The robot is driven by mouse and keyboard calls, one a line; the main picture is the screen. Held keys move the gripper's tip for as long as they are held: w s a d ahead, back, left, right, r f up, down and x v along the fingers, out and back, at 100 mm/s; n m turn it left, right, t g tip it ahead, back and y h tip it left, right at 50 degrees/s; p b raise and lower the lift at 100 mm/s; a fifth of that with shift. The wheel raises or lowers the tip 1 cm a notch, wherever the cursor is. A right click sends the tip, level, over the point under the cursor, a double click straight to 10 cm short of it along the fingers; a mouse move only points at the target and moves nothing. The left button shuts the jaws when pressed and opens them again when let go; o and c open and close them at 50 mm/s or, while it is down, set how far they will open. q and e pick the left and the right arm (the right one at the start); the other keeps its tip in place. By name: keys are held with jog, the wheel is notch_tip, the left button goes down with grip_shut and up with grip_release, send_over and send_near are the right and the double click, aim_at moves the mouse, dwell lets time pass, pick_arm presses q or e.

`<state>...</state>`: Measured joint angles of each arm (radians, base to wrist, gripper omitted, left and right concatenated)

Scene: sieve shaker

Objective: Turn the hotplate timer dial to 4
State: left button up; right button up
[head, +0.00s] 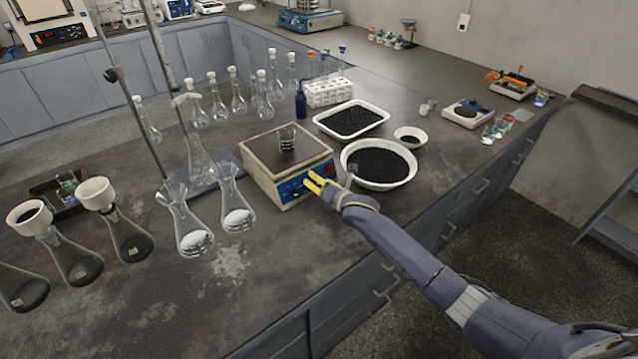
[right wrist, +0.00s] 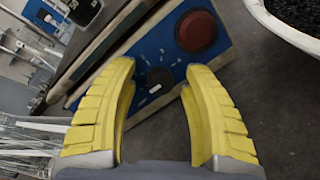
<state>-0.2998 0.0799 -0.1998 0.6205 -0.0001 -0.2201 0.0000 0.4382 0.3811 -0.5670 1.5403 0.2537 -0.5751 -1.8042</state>
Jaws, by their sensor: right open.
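The hotplate (head: 262,175) stands on the bench with a grey top plate and a blue front panel (head: 292,188). In the right wrist view, the panel carries a dark timer dial (right wrist: 158,77) with a white pointer mark and small scale marks around it, too small to read. A large red knob (right wrist: 197,31) sits beside the dial. My right gripper (head: 315,183) is at the hotplate's front; its yellow fingers are open, with the dial between their tips in the right wrist view (right wrist: 161,72). Contact cannot be told. My left gripper is out of view.
A small beaker (head: 287,140) of dark material stands on the hotplate. A white bowl of black granules (head: 379,188) is close to its right, with a white tray (head: 352,104) behind. Glass flasks (head: 237,215) stand close on its left.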

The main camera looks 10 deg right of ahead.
grip_shut()
dwell(0.3)
